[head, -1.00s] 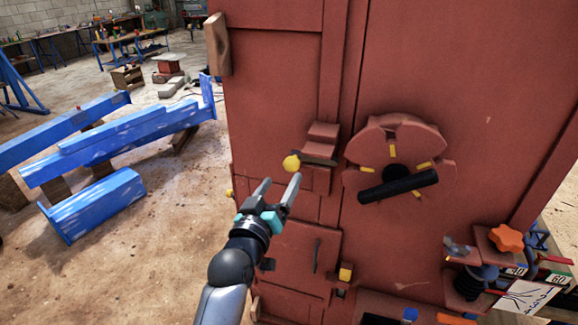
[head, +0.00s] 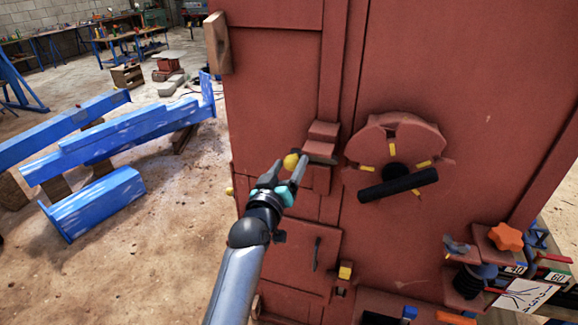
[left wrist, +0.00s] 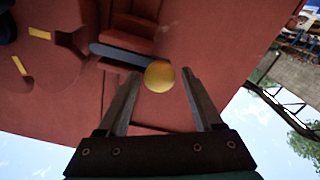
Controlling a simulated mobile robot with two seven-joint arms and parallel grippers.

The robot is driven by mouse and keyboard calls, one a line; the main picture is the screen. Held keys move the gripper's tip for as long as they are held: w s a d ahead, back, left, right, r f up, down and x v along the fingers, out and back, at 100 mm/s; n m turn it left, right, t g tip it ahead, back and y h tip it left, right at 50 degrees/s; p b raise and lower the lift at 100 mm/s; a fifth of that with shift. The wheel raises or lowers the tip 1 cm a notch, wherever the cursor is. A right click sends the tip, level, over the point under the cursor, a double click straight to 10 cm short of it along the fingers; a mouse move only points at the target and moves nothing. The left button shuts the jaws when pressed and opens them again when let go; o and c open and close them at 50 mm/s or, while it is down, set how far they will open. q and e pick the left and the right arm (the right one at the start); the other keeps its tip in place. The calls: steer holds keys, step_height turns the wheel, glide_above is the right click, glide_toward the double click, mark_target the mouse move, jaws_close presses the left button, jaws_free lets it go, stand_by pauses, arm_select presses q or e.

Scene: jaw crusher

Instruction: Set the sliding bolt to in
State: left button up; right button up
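The sliding bolt is a dark bar (head: 318,158) with a yellow ball knob (head: 291,161) at its left end, set in a red bracket (head: 322,132) on the red machine face. In the left wrist view the bar (left wrist: 120,54) runs into the bracket, and the knob (left wrist: 160,76) sits between the fingertips. My left gripper (head: 290,160) is open, its two fingers on either side of the knob. In the left wrist view a gap shows between the knob and the fingers of this gripper (left wrist: 162,84). My right gripper is not in view.
A round red dial with a black handle (head: 398,185) is right of the bolt. An orange star knob (head: 506,237) and other controls are at lower right. Blue beams (head: 130,140) lie on the floor at left.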

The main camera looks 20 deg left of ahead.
arm_select(q)
jaws_close()
stand_by(0.3)
stand_by(0.8)
